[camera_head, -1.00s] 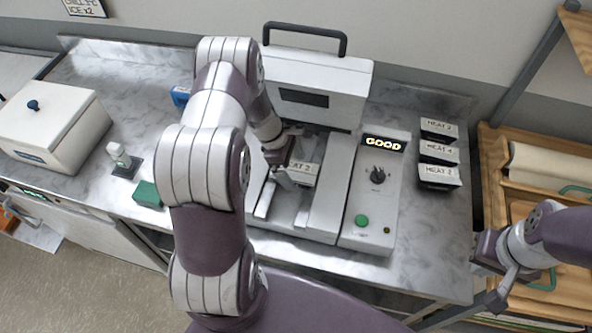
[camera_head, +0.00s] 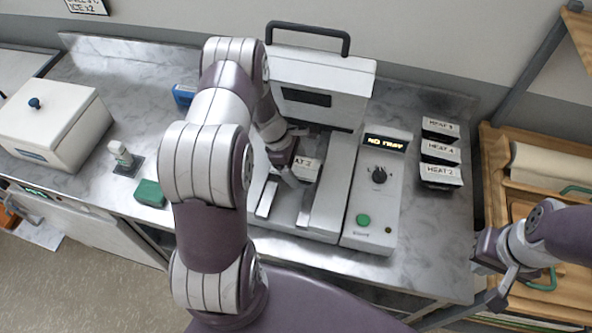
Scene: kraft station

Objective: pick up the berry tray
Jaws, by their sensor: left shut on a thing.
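The tray (camera_head: 306,168) with a white label, partly hidden, ending in "AT 2", is at the mouth of the white sealing machine (camera_head: 318,78). I take it as the berry tray; its contents cannot be made out. My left gripper (camera_head: 291,172) is shut on the tray's left side, and my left arm hides part of the machine. The machine's display (camera_head: 385,143) reads "NO TRAY". My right gripper (camera_head: 487,285) is at the right, beyond the counter's edge, open and empty.
Several dark trays labelled "HEAT" (camera_head: 440,174) stand in a column right of the machine. A white lidded box (camera_head: 52,122), a small bottle (camera_head: 121,154) and a green block (camera_head: 150,193) are on the left counter. A wooden shelf (camera_head: 496,150) stands at the right.

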